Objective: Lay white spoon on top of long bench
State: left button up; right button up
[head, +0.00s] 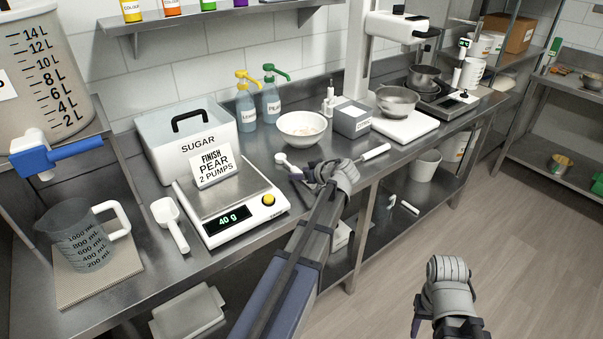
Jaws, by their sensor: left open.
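The long bench (130,285) is a steel counter along the wall, running from the lower left to the upper right. A small white spoon-like piece with a round end (281,158) lies on it beside my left gripper (303,171). A white handle (375,152) shows on the other side of that gripper, near the bench's front edge. I cannot tell whether the two white pieces are joined, as my wrist hides the space between. My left gripper is open, low over the bench. My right gripper (447,324) is over the floor, away from the bench; its jaws are unclear.
A scale (253,213) reading 40 g bears a sign. A white scoop (171,224) and a measuring jug (83,240) stand left of it. A white bowl (302,127), pump bottles (246,107) and a sugar bin (185,140) stand behind. Floor at right is clear.

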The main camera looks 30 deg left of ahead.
pick_arm(q)
jog(key=p+v, duration=0.5)
jog(key=v, duration=0.6)
jog(key=shift+a, duration=0.1)
jog(key=shift+s+d+r+p, duration=0.2)
jog(key=shift+d+r+p, duration=0.05)
jog(key=shift+d+p, duration=0.2)
jog(key=s+d+f+m+g+h, duration=0.1)
jog(key=s+d+f+m+h, duration=0.2)
jog(key=s+d+m, duration=0.2)
jog(key=s+d+f+m+g+h, duration=0.2)
jog(key=s+d+m, duration=0.4)
jog(key=s+d, duration=0.3)
jog(key=s+d+f+m+g+h, duration=0.1)
jog(key=s+d+f+m+h, duration=0.3)
jog(key=d, duration=0.9)
jog(key=s+f+m, duration=0.1)
jog(key=s+m, duration=0.1)
jog(key=s, duration=0.1)
jog(key=shift+s+f+g+h, duration=0.2)
jog(key=shift+s+g+h, duration=0.1)
jog(key=shift+s, duration=0.1)
jog(key=shift+d, duration=0.1)
jog(key=shift+c, duration=0.7)
